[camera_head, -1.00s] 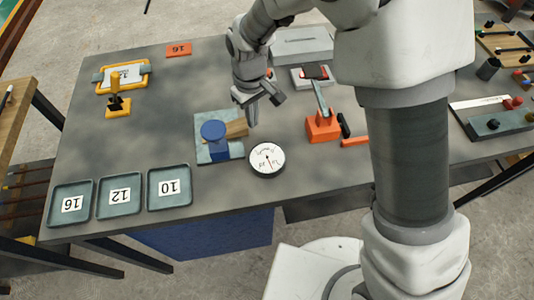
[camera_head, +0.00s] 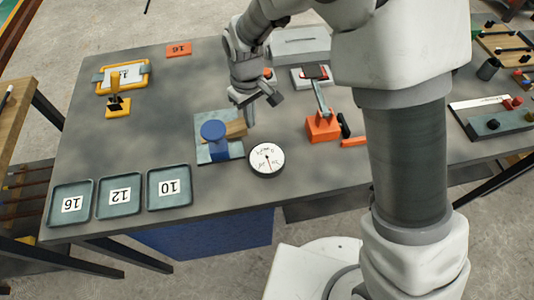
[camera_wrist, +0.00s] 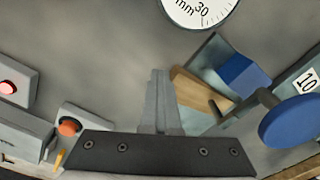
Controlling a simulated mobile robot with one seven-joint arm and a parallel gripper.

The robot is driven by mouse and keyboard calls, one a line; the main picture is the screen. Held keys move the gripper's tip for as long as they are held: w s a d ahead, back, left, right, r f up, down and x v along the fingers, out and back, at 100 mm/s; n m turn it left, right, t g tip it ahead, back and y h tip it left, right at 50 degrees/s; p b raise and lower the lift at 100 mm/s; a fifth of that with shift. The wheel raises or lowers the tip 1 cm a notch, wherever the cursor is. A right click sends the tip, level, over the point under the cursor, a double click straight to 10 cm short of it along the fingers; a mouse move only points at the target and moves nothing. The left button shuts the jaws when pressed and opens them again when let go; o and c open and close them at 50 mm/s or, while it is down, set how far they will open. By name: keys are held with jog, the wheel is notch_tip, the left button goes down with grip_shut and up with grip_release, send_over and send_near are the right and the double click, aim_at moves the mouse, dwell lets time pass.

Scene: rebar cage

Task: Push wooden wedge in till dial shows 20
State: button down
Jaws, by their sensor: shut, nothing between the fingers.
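The wooden wedge (camera_head: 237,129) lies on a light blue-grey plate (camera_head: 228,152) beside a blue round-topped part (camera_head: 213,131). In the wrist view the wedge (camera_wrist: 192,92) lies right of my gripper (camera_wrist: 160,78), with its far end by a blue block (camera_wrist: 243,75). My gripper (camera_head: 249,117) is shut and empty at the wedge's right end; I cannot tell whether it touches.
Three numbered trays, 16 (camera_head: 72,203), 12 (camera_head: 120,194) and 10 (camera_head: 169,187), stand along the front left edge. An orange block with a lever (camera_head: 322,126) stands to the right. A yellow fixture (camera_head: 118,105) is at left. The table's left middle is clear.

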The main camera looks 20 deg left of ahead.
jog(key=shift+s+a, duration=0.55)
jog(key=shift+a, duration=0.35)
dwell(1.6)
jog(key=shift+w+d, duration=0.65)
jog(key=shift+w, duration=0.3)
jog(key=shift+w+d, duration=0.6)
jog(key=shift+w, duration=0.4)
jog(key=shift+w+d, duration=0.65)
jog(key=shift+w, duration=0.3)
jog(key=w+a+r+p, duration=0.2)
jog(key=w+r+p, duration=0.1)
jog(key=r+p, duration=0.1)
jog(key=shift+w+r, duration=0.3)
jog(key=shift+r, duration=0.2)
